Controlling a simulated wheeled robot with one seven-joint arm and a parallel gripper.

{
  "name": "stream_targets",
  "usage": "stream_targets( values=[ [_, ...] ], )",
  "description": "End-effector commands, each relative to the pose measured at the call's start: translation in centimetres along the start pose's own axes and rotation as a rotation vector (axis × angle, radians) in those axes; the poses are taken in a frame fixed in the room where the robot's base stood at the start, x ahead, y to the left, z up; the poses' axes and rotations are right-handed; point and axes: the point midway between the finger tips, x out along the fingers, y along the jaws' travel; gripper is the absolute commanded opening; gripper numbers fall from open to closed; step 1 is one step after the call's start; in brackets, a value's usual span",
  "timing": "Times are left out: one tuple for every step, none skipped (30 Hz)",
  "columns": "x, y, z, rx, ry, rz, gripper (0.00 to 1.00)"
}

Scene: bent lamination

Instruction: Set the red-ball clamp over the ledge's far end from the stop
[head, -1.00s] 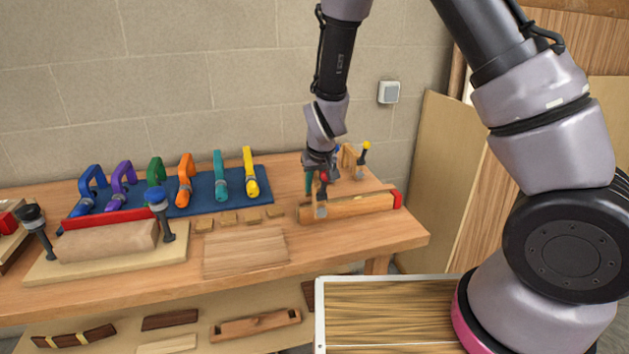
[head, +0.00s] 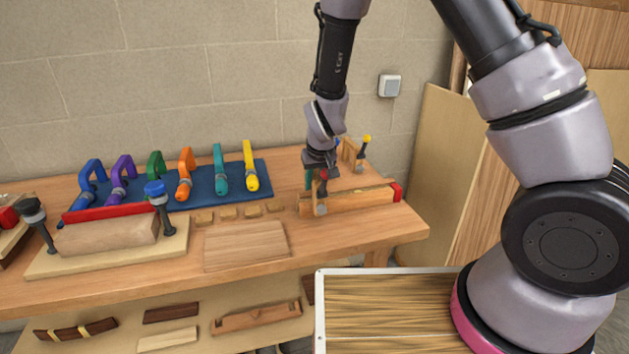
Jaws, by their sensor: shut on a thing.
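The clamp's lower part shows in front of the ledge's face. Whether it touches the ledge is too small to tell. The fingertips are partly hidden.
A yellow-ball clamp (head: 362,152) stands behind the ledge. A blue mat (head: 262,170) with several coloured clamps lies at the back left. A bent-wood form (head: 108,237) with two black posts is at the left. A flat board (head: 246,246) lies in front, with small wood blocks (head: 228,213) behind it.

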Motion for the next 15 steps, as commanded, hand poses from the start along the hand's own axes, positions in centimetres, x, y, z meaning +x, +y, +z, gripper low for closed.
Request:
stream_targets(
  values=[
    [0.2,0.0,0.1,0.0,0.0,0.001,0.0],
    [0.3,0.1,0.1,0.0,0.0,0.001,0.0],
    [0.5,0.1,0.2,0.001,-0.001,0.001,0.0],
    [0.7,0.1,0.3,0.001,-0.001,0.001,0.0],
    [0.8,0.1,0.3,0.001,-0.002,0.001,0.0],
    [1.0,0.0,0.4,0.001,-0.001,0.0,0.0],
    [1.1,0.0,0.5,0.001,-0.001,0.0,0.0],
    [1.2,0.0,0.5,0.001,-0.001,0.0,0.0],
    [1.4,0.0,0.6,0.001,0.0,0.0,0.0],
    [1.6,0.0,0.7,0.001,-0.001,0.001,0.0],
    [1.7,0.1,0.7,0.002,-0.001,0.001,0.0],
    [1.9,0.1,0.8,0.002,-0.001,0.001,0.0],
    [2.1,0.1,0.9,0.001,-0.001,0.001,0.0],
    [2.2,0.1,0.9,0.001,-0.001,0.001,0.0],
    [2.3,0.0,1.0,0.0,-0.001,0.001,0.0]
  ],
)
